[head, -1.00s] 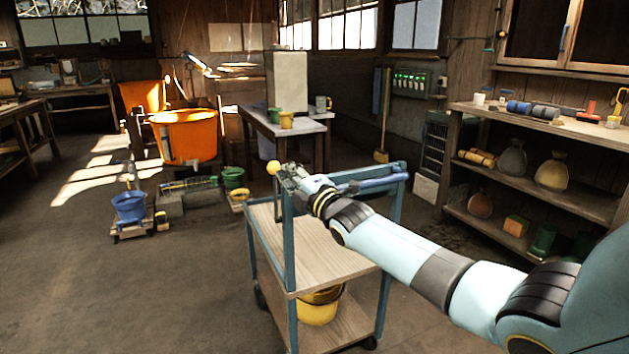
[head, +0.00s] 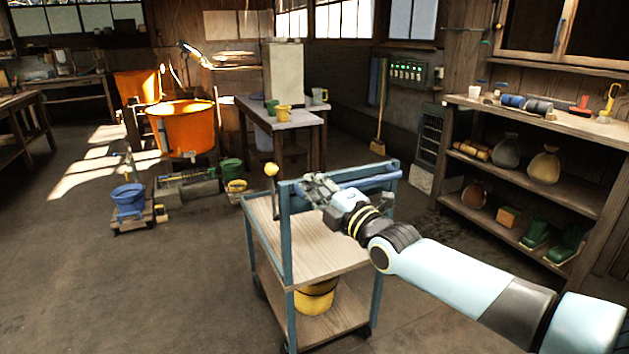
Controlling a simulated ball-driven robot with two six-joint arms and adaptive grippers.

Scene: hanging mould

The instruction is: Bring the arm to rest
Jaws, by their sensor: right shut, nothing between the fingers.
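My right gripper (head: 308,187) is shut and empty. Its arm comes in from the lower right and reaches over the blue-framed cart (head: 287,262). In the picture the fingers overlap the cart's far upper rail; I cannot tell whether they touch it. A post with a yellow ball on top (head: 271,170) stands just left of the gripper and apart from it. My left gripper is out of view.
A yellow bucket (head: 315,297) sits on the cart's lower shelf. A shelf unit (head: 560,195) with sacks and boots stands at the right. An orange tub (head: 183,130) and a blue bucket (head: 129,200) are at the left. The floor (head: 110,290) at front left is clear.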

